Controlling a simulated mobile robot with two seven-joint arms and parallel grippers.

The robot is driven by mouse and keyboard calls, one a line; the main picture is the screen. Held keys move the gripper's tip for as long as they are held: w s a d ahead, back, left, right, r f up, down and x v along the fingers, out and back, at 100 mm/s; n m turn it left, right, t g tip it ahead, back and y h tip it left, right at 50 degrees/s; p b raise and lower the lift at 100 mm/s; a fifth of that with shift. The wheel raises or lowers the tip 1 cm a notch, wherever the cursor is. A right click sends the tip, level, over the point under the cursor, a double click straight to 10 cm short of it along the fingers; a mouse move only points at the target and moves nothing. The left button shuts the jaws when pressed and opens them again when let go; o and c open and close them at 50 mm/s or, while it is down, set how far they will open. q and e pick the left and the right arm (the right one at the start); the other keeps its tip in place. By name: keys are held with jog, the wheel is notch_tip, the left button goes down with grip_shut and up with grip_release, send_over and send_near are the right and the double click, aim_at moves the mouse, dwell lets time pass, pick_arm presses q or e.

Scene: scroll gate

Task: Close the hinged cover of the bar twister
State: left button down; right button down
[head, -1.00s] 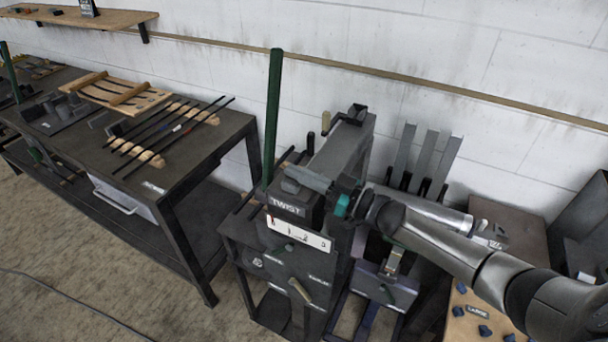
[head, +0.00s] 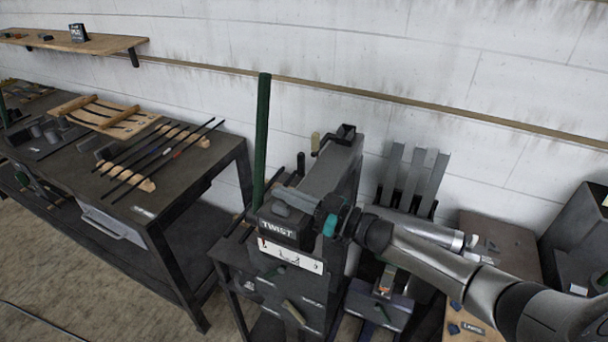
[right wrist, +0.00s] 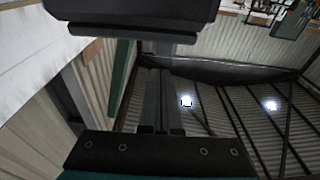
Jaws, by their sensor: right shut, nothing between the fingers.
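The bar twister (head: 278,228) is a dark machine with a TWIST label and a white scale on its front. A grey slab that looks like its hinged cover (head: 338,162) stands raised at a slant behind the label. My right gripper (head: 288,197) reaches in from the right, just above the label and in front of the slab. It is shut and empty; whether it touches the cover or the machine I cannot tell. In the right wrist view its fingers (right wrist: 160,100) are together. The gripper and wrist hide part of the machine's top. My left gripper is not in view.
A tall green post (head: 261,140) stands left of the twister. A bench (head: 215,165) with rods on wooden rests is further left. Upright grey bars (head: 413,175) stand behind my right arm. A white wall (head: 330,50) closes off the back.

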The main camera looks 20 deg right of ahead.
aim_at(287, 206)
notch_tip(287, 206, up, 4)
jog(key=p, duration=0.2)
jog(key=shift+f+p, duration=0.15)
jog(key=shift+p, duration=0.25)
jog(key=s+d+r, duration=0.5)
jog(key=r, duration=0.2)
jog(key=d+f+m+h+b, duration=0.2)
jog(key=d+f+h+b, duration=0.15)
jog(key=f, duration=0.75)
jog(key=d+f+m+h+b, duration=0.2)
jog(key=f+h, duration=0.2)
jog(key=f, duration=0.7)
jog(key=s+d+f+m+g+h+b, duration=0.1)
jog(key=s+f+g+h+b, duration=0.2)
jog(key=f, duration=0.9)
jog(key=s+d+f+m+h+b, duration=0.1)
jog(key=s+d+f+b, duration=0.15)
jog(key=s+f, duration=0.65)
jog(key=s+a+f+g+b, duration=0.4)
jog(key=s+a+f+g, duration=0.1)
jog(key=s+f, duration=1)
jog(key=s+a+f+g+h+b, duration=0.1)
jog(key=s+a+f+g+b, duration=0.4)
jog(key=s+f, duration=1)
jog(key=a+f+g, duration=0.1)
jog(key=a, duration=0.2)
jog(key=shift+f+n, duration=0.25)
jog(key=shift+n, duration=0.05)
jog(key=shift+s+a, duration=0.1)
